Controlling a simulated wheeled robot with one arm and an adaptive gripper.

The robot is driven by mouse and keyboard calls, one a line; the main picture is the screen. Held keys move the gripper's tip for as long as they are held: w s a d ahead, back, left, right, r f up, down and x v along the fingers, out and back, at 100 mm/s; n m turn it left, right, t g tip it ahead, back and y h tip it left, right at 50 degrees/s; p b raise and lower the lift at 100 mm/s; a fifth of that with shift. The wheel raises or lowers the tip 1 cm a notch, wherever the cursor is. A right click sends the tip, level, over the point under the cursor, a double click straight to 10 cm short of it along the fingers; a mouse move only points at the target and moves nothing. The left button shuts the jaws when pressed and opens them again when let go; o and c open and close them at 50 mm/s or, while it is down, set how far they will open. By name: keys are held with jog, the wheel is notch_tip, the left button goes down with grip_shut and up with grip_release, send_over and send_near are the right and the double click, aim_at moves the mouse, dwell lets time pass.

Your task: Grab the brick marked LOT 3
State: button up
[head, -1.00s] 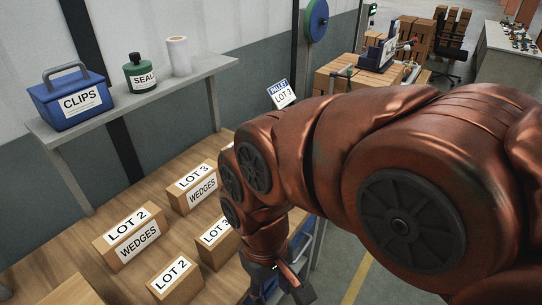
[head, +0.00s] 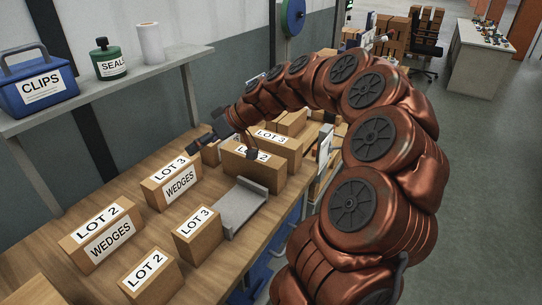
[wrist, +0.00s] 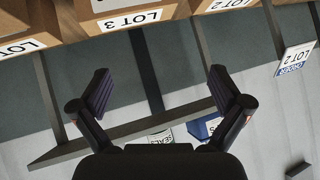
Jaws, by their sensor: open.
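Several tan boxes carry LOT 3 labels in the head view. One is a plain LOT 3 brick (head: 198,236) at the front of the bench. Another is the LOT 3 WEDGES box (head: 172,183), and a third LOT 3 box (head: 275,146) stands farther back, partly behind my arm. My gripper (head: 192,146) is over the bench behind the WEDGES box, pointing left. In the wrist view my gripper (wrist: 160,82) is open, with nothing between its fingers. A LOT 3 box (wrist: 130,21) shows upside down beyond them at the top; I cannot tell which one it is.
LOT 2 boxes stand at the front (head: 150,277), left (head: 100,236) and back (head: 252,172). A grey metal bracket (head: 242,208) lies beside the front brick. A shelf (head: 110,96) holds a CLIPS box and SEALS jar. The wrist view shows a LOT 2 card (wrist: 297,57).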

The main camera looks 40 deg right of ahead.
jog(key=w+d+f+m+t+h+b, duration=0.1)
jog(key=d+f, duration=0.1)
jog(key=d, duration=0.5)
jog(key=w+d+f+t+h, duration=0.1)
jog(key=w+d+f, duration=0.1)
jog(key=d, duration=0.4)
jog(key=m+t+h+b, duration=0.2)
jog(key=h, duration=0.1)
send_near(272, 137)
jog(key=x, duration=0.3)
jog(key=shift+d+f, duration=0.1)
jog(key=shift+f, duration=0.05)
jog(key=shift+w+d+f+h, duration=0.1)
jog(key=shift+d+h, duration=0.05)
jog(key=shift+h, duration=0.15)
jog(key=shift+p+x, duration=0.55)
jog(key=shift+x, duration=0.5)
jog(key=w, duration=0.1)
jog(key=w+f+p, duration=0.1)
jog(key=w+a+p, duration=0.1)
jog(key=shift+a+f, duration=0.15)
jog(key=shift+f, duration=0.15)
jog(key=shift+x, duration=0.85)
jog(key=c, duration=1.9)
